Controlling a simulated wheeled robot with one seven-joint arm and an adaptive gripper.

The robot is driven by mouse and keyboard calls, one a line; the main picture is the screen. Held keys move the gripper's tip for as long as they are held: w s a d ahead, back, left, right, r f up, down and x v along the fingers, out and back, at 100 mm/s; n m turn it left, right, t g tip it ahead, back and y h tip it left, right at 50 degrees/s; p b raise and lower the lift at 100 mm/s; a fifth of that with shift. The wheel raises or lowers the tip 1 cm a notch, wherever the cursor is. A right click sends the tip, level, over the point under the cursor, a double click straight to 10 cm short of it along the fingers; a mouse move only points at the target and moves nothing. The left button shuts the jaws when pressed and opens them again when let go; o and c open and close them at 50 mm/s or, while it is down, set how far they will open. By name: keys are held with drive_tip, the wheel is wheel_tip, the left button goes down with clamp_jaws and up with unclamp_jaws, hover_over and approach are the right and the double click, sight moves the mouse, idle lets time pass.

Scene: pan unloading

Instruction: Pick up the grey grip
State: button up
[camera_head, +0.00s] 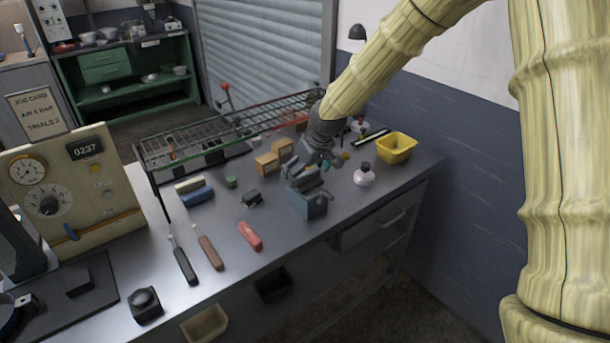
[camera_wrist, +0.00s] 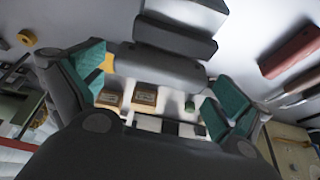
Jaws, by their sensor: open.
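My gripper (camera_head: 312,168) is open above the right part of the grey workbench. In the wrist view its two teal-padded fingers stand wide apart at left and right. A dark grey rounded bar, which looks like the grey grip (camera_wrist: 160,66), lies across the gap between them. In the head view a grey piece, probably the same grip (camera_head: 309,184), shows just below the fingers, at the top of a blue-grey box (camera_head: 308,206). A dark grey block shape (camera_wrist: 178,36) lies beyond the bar in the wrist view. Contact between fingers and grip cannot be made out.
A wire rack (camera_head: 225,130) stands behind and left of my gripper. Small cardboard boxes (camera_head: 267,164) sit close to its left. A yellow bin (camera_head: 396,148) and a white flask-like item (camera_head: 364,175) stand to the right. A red grip (camera_head: 250,236) lies nearer the front.

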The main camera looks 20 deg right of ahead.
drive_tip(key=shift+w+a+f, duration=0.1)
drive_tip(key=shift+w+f, duration=0.05)
drive_tip(key=shift+f, duration=0.25)
drive_tip(key=c, duration=0.8)
drive_tip(key=shift+r, duration=0.15)
